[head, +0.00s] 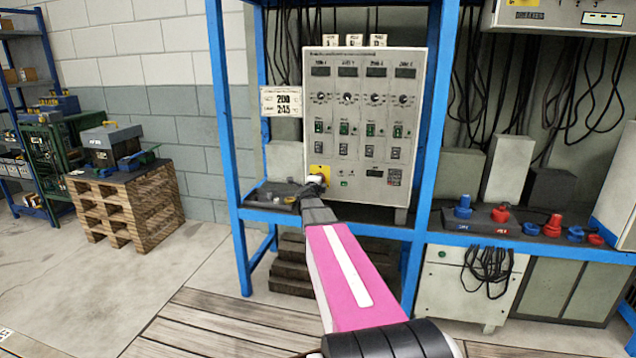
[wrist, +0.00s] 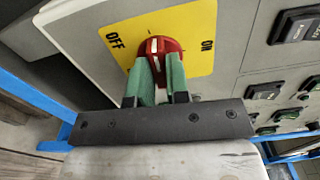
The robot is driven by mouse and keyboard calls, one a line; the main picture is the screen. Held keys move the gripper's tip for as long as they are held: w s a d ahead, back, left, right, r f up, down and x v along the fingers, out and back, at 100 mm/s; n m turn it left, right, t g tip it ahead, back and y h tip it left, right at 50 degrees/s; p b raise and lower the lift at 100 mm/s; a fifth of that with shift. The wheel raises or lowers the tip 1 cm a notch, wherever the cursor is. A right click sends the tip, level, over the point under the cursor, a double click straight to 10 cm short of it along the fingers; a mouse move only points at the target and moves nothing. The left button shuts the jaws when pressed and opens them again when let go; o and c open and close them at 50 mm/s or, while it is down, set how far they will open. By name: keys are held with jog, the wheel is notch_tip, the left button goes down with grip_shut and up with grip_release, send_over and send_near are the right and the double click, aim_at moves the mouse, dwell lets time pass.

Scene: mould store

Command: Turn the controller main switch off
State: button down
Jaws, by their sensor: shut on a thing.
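The main switch is a red rotary knob (wrist: 158,46) on a yellow plate (wrist: 190,28), with OFF printed at left and ON at right in the wrist view. A white mark on the knob points up in the picture, between the two words. My gripper (wrist: 160,80) is shut on the knob, its green finger pads on either side. In the head view the yellow plate (head: 319,169) is at the lower left of the grey controller (head: 360,120). My gripper (head: 314,184) reaches it from below and hides most of the knob.
The controller stands in a blue-framed rack (head: 227,130). A dark tray (head: 268,196) lies left of the gripper. Right of the frame are blue and red connectors (head: 500,213) and hanging cables. A pallet stack (head: 125,205) stands at left, with clear floor between.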

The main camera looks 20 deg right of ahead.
jog(key=shift+n, duration=0.5)
jog(key=c, duration=1.1)
grip_release()
jog(key=shift+a, duration=0.1)
jog(key=v, duration=1)
jog(key=shift+s+a, duration=0.25)
jog(key=shift+s, duration=0.1)
